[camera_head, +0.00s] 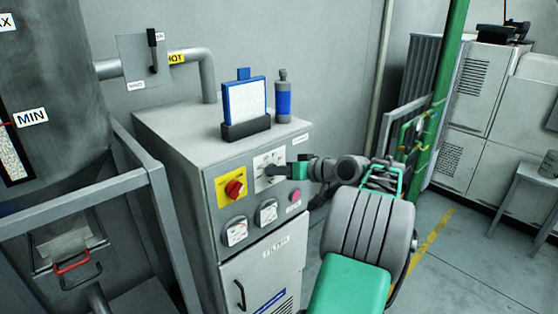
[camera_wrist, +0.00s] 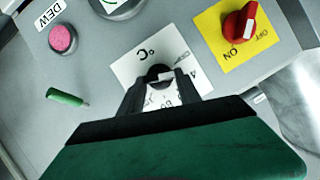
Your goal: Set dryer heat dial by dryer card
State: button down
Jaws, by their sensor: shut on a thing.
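The dryer heat dial (camera_wrist: 160,73) is a dark knob on a white plate (camera_wrist: 128,68) marked °C, upside down in the wrist view. My gripper (camera_wrist: 161,82) is shut on this dial, one finger on each side. The knob's light pointer shows between the fingers, but its exact setting is hard to read. Part of the scale is hidden behind my fingers. In the head view my gripper (camera_head: 284,170) reaches the white dial plate (camera_head: 262,161) on the grey dryer cabinet (camera_head: 202,168) from the right.
A red ON/OFF switch (camera_wrist: 240,22) on a yellow plate and a pink DEW button (camera_wrist: 63,38) flank the dial. A green peg-like part (camera_wrist: 66,97) is near. Gauges (camera_head: 236,231) sit below. A blue-framed panel (camera_head: 245,103) and blue bottle (camera_head: 283,103) stand on top.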

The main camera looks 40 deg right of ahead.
jog(key=shift+d+m+y+p, duration=0.1)
jog(key=shift+m+y+p, duration=0.4)
jog(key=shift+p, duration=0.4)
jog(key=c, duration=0.8)
grip_release()
jog(key=shift+c, duration=0.2)
jog(key=b+v, duration=0.1)
jog(key=v, duration=0.6)
jog(key=shift+s, duration=0.35)
